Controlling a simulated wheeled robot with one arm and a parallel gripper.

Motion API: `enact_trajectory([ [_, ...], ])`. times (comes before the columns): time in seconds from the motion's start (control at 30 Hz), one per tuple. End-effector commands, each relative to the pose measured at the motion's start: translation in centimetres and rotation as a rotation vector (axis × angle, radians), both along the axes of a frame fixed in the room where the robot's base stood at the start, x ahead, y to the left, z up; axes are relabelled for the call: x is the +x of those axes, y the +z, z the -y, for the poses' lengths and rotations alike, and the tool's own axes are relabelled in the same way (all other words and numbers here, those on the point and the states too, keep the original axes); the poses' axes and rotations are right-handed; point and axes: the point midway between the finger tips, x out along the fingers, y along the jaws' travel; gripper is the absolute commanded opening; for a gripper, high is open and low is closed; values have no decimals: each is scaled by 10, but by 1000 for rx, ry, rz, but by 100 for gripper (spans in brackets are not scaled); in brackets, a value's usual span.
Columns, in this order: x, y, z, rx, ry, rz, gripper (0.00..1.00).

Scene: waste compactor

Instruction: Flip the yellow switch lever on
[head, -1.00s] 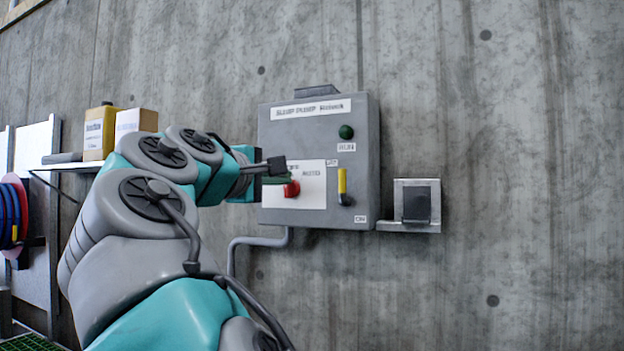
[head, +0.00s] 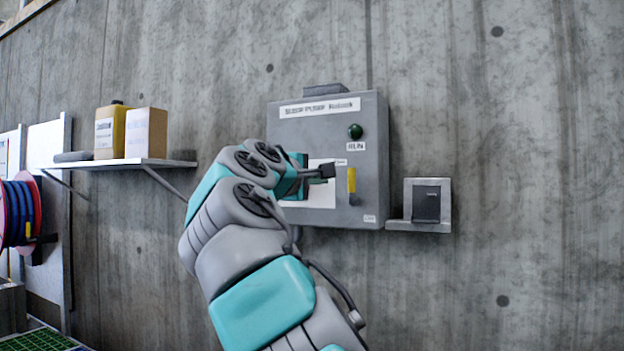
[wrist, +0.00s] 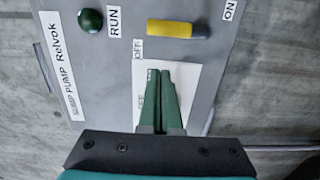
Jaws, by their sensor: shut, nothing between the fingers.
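The yellow switch lever (head: 351,180) is on the front of the grey control box (head: 368,130), right of my arm in the head view. Its yellow end is up, toward the OFF label, and its dark end is lower. In the wrist view the lever (wrist: 176,29) lies just beyond my fingertips, between the OFF label (wrist: 137,49) and the ON label (wrist: 229,10). My gripper (wrist: 160,72) is shut and empty, its green fingers together over the white label. A gap in the picture separates them from the lever.
A green RUN lamp (head: 355,131) is above the lever. A small metal bracket with a dark plate (head: 427,205) is on the wall to the right. A shelf (head: 150,163) with a yellow jug (head: 111,131) and a carton (head: 146,133) is at left. The wall right of the bracket is clear.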

Motion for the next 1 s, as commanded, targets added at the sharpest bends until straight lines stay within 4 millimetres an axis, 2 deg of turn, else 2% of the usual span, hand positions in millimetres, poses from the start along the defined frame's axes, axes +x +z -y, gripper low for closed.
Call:
enact_trajectory([
  [0.43, -7, -1, 29, 0, 0, -1, 0],
  [1.0, -7, -1, 35, 15, 1, 5, 0],
])
